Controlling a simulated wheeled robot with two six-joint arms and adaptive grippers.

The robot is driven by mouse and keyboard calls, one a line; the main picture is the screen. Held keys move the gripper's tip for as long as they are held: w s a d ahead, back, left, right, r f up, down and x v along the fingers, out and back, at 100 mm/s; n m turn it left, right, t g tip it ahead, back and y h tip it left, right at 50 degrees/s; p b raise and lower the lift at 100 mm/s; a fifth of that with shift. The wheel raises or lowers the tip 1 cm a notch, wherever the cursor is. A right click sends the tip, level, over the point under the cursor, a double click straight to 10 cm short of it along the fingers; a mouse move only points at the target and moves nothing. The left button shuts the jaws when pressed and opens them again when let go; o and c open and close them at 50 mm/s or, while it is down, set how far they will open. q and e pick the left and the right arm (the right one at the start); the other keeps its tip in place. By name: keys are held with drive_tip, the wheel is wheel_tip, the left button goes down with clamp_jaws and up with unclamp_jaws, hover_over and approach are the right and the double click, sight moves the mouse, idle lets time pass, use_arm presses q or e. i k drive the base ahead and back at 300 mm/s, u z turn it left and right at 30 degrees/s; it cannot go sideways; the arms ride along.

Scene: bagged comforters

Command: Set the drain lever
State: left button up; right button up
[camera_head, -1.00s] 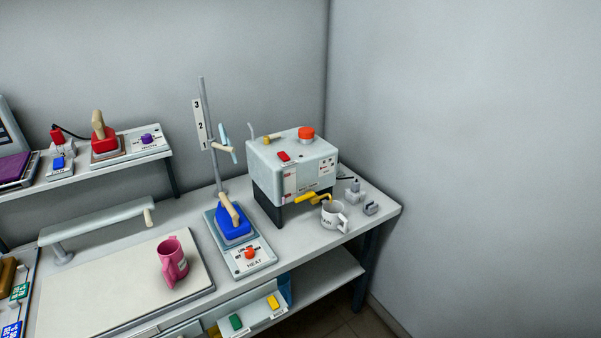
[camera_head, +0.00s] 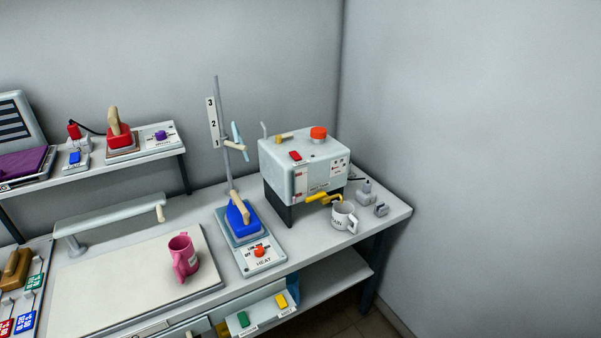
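A pale grey-green machine (camera_head: 303,168) stands on dark legs at the right end of the workbench. A yellow lever (camera_head: 322,198) sticks out low on its front, just above a white mug (camera_head: 343,218). The mug bears dark lettering that I can only partly read. The machine's top carries a red-orange knob (camera_head: 319,133), a small red switch (camera_head: 295,156) and a yellow-tan handle (camera_head: 279,139). Which part is labelled as the drain lever is too small to read. Neither of my grippers is in view.
An upright pole (camera_head: 224,140) rises behind the iron. Small grey parts (camera_head: 381,209) lie right of the white mug. Walls close off the right corner.

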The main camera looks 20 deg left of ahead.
sight(314, 197)
drive_tip(key=u, duration=0.25)
drive_tip(key=i, duration=0.85)
drive_tip(key=u, duration=1.35)
drive_tip(key=k, duration=0.7)
drive_tip(key=z, duration=0.85)
drive_tip(key=i, duration=0.5)
